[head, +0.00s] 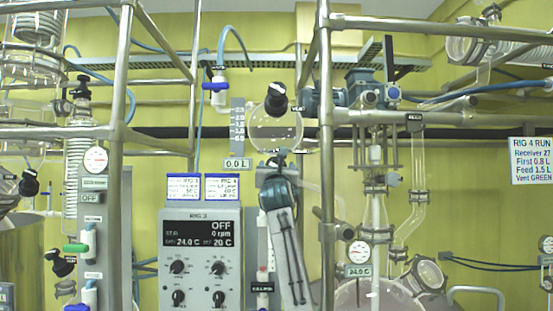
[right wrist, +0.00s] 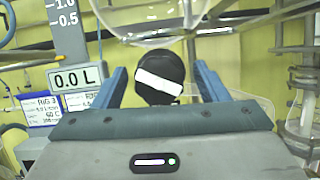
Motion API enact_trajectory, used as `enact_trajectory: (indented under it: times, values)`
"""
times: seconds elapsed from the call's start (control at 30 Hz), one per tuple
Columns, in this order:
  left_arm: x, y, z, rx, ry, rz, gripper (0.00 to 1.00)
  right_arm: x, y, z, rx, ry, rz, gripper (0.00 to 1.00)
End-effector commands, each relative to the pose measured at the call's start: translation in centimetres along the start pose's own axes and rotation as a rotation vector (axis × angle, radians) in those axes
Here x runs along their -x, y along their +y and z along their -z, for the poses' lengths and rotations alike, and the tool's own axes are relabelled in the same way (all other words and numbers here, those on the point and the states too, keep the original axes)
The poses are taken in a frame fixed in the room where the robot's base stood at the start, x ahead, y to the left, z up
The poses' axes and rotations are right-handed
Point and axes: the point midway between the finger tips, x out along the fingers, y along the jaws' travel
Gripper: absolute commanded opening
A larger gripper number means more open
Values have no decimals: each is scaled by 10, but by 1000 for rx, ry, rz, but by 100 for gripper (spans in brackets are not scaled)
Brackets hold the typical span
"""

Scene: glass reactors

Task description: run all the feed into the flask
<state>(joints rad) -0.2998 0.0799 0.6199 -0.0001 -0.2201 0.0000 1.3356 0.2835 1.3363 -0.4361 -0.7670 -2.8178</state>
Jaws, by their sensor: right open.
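A round glass vessel (head: 275,132) hangs in the middle of the head view, beside a grey litre scale (head: 237,118) whose display (head: 237,163) reads 0.0 L. A black knob (right wrist: 160,80) with a white stripe sits below the glass, and the stripe lies nearly level with a slight tilt. My right gripper (right wrist: 158,88) is open, with its two blue fingers on either side of this knob; I cannot tell whether they touch it. In the head view my right gripper (head: 277,168) partly covers the knob. A large glass flask (head: 370,293) shows at the bottom. My left gripper is not in view.
A second black knob (head: 276,99) is on the vessel's upper part. A control box (head: 200,260) marked RIG 3 stands left of my arm. Metal posts (head: 325,150) rise close on the right. A sign (head: 532,160) reads RIG 4 RUN, Feed 1.5 L, Vent GREEN.

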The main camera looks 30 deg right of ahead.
Motion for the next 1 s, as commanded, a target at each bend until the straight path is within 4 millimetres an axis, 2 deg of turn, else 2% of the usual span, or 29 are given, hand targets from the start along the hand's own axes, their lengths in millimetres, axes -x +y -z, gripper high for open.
enact_trajectory:
  times: [0.03, 0.2, 0.53, 0.57, 0.77, 1.0]
  values:
    - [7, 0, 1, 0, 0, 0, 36, -9, 0, -2, 2, 3, 1, 67]
    - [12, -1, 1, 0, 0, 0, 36, -22, 0, -1, -1, 1, 0, 67]
    - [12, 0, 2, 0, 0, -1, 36, -25, 0, 1, -1, 0, -1, 67]
    - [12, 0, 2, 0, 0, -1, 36, -25, 0, 1, -1, 0, -1, 63]
    - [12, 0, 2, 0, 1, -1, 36, -24, 0, 1, -1, 1, -1, 24]
    - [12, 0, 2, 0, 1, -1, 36, -25, 0, 1, -11, 1, 4, 22]
